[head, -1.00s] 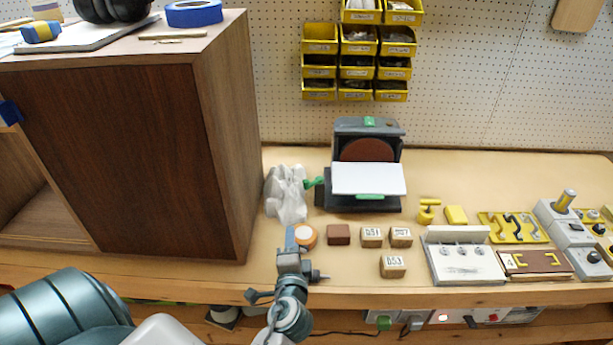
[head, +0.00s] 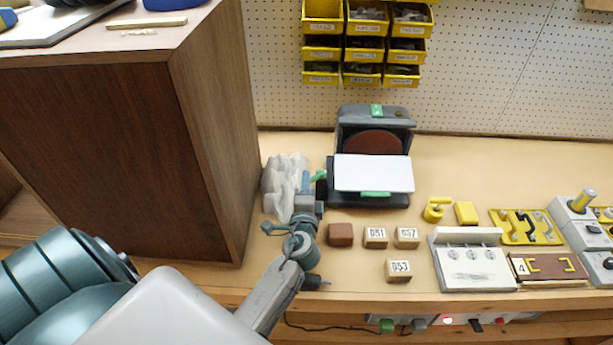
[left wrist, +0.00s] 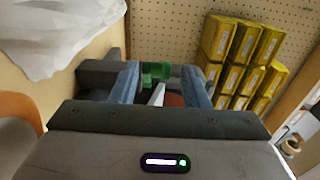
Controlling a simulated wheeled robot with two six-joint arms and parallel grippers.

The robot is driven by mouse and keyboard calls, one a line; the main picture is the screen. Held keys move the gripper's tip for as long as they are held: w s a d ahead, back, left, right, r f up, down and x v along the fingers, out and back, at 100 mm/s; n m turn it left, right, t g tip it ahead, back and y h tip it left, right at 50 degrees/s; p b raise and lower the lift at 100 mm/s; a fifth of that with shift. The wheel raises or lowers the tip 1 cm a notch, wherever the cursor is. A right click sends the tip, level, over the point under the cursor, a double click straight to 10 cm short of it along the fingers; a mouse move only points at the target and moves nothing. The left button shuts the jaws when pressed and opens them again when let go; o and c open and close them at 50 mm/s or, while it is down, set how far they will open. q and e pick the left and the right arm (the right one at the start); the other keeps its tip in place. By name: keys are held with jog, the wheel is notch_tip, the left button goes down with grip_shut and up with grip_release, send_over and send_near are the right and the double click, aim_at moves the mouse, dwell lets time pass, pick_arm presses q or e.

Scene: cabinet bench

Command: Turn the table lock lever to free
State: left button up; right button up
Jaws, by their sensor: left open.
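The sander (head: 342,140) is a grey machine with a brown disc and a white table (head: 372,172), at the back middle of the bench. The green lock lever (head: 320,176) sticks out at the left side of the table. My left gripper (head: 308,180) is open, just left of the lever, and partly hides it. In the left wrist view the lever (left wrist: 154,70) shows between and beyond the two blue fingers of the gripper (left wrist: 160,82). I cannot tell whether a finger touches it. My right gripper is not in view.
A crumpled pale plastic bag (head: 284,185) lies close left of my gripper. A wooden cabinet (head: 215,130) stands left of it. Small wooden blocks (head: 376,238) lie in front of the sander. Yellow bins (head: 365,48) hang behind. The bench right of the sander is clear at the back.

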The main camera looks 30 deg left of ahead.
aim_at(314, 176)
pick_arm(q)
jog(key=x, duration=0.2)
jog(key=shift+w+a, duration=0.15)
jog(key=shift+w, duration=0.3)
jog(key=c, duration=0.8)
jog(key=shift+a+r+m+h, duration=0.2)
jog(key=shift+a+m+h, duration=0.1)
jog(key=shift+m+h, duration=0.1)
jog(key=shift+w+a+m+t+h+p, duration=0.1)
jog(key=shift+m+t+h+p, duration=0.1)
jog(key=shift+m+t+h, duration=0.3)
jog(key=shift+w+a+m+t+h+p, duration=0.1)
jog(key=shift+a+m+t+h+p, duration=0.15)
jog(key=shift+h, duration=0.35)
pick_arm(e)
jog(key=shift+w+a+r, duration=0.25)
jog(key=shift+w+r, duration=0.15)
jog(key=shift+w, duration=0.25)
pick_arm(q)
jog(key=shift+d+r, duration=0.1)
jog(key=shift+d, duration=0.05)
jog(key=o, duration=0.8)
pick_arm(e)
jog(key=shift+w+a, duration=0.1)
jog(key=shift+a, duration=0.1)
